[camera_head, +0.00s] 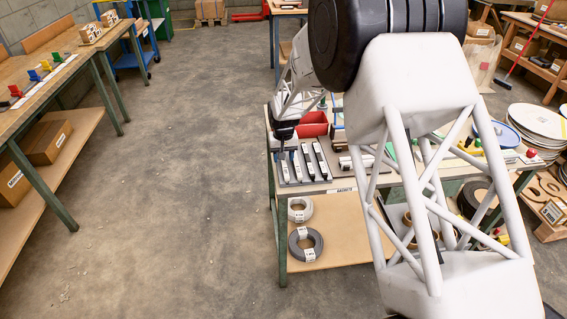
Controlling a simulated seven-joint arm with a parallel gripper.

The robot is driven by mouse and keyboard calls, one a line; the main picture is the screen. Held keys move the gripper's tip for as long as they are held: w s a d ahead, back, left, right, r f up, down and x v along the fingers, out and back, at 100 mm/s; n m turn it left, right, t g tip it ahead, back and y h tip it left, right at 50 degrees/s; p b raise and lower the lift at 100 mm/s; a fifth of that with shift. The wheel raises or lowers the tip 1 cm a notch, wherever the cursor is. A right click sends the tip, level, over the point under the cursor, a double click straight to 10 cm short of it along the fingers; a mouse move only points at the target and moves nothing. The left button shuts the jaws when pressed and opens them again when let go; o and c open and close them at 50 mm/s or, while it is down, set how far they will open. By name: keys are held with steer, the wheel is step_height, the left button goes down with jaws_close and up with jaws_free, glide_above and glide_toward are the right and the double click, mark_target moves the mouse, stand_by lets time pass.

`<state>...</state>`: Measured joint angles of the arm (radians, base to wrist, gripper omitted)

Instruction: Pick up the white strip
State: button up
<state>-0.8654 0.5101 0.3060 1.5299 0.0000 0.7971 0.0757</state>
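Several narrow strips lie side by side in a grey tray (330,180) at the left end of the workbench. The strips toward the right look dark with pale parts, such as one dark strip (321,160). A lighter strip (284,170) lies at the tray's left, just under my gripper, and may be the white strip; the view is too small to be sure. My gripper (283,151) points down over the tray's left side. Its fingertips are tiny here, so I cannot tell whether they are open, touching or holding anything.
A red bin (313,124) stands behind the strips. Cable coils (306,244) lie on the bench's lower shelf. My arm hides much of the bench's middle. Another bench (52,78) stands at left, with clear floor (180,190) between.

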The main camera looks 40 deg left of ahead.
steer(key=shift+f, duration=0.55)
jaws_close()
steer(key=shift+r, duration=0.1)
stand_by(0.4)
steer(key=shift+r, duration=0.8)
steer(key=shift+d+r, duration=0.1)
steer(key=shift+r, duration=0.85)
steer(key=s+d+r, duration=0.1)
steer(key=s+d, duration=0.9)
steer(key=d, duration=0.1)
steer(key=shift+s+d+r, duration=0.15)
steer(key=shift+s+d, duration=0.1)
steer(key=shift+d, duration=0.15)
